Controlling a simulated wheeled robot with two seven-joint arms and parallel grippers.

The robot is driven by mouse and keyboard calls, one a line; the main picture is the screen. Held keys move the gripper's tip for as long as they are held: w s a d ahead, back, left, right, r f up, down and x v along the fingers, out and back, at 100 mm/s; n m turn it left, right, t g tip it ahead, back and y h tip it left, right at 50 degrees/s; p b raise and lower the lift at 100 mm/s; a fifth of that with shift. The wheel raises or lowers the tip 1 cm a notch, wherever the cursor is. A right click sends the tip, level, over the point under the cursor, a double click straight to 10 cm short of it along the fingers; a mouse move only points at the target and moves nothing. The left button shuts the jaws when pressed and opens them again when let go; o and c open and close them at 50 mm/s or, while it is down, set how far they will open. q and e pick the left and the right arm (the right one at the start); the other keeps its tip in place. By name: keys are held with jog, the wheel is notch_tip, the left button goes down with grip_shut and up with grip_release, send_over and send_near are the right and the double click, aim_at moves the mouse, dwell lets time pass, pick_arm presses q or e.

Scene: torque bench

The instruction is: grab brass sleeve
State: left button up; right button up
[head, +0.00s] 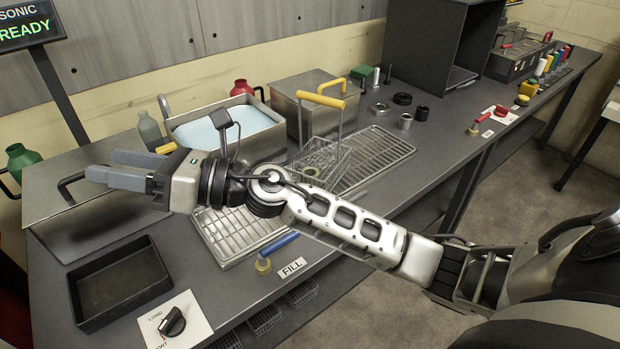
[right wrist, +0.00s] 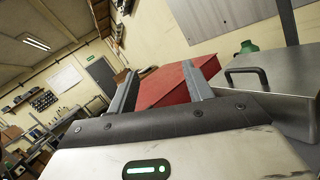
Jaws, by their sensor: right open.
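I cannot single out the brass sleeve with certainty. A small yellowish ring (head: 311,172) shows in the wire basket (head: 330,150) on the drain rack in the head view. Several short rings stand on the bench farther back: a grey metal one (head: 405,121), a smaller metal one (head: 380,108) and dark ones (head: 402,98). My right gripper (head: 100,166) is open and empty over the closed metal box at the left, well away from the rings. Its spread fingers also show in the right wrist view (right wrist: 158,70). My left gripper is not in view.
A liquid-filled tank (head: 272,118) and a lidded metal box (head: 311,82) stand behind my right arm. A black tray (head: 118,283) and a dial (head: 172,321) lie at front left. A dark open cabinet (head: 400,40) stands at the back. A red object (right wrist: 172,88) lies beyond my fingers.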

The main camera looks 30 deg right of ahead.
notch_tip(320, 180, down, 4)
jog(key=a+n+g+h, duration=0.1)
jog(key=n+g+h, duration=0.1)
jog(key=n+g, duration=0.45)
jog(key=n+g+h, duration=0.3)
jog(key=n+h, duration=0.6)
jog(key=h, duration=1)
send_near(310, 172)
jog(key=x, duration=0.5)
jog(key=shift+w+p, duration=0.1)
jog(key=shift+p, duration=0.25)
jog(key=shift+p+x, duration=0.4)
jog(key=shift+x, duration=2.4)
jog(key=c, duration=0.9)
jog(key=shift+r, duration=0.1)
jog(key=shift+c, duration=0.3)
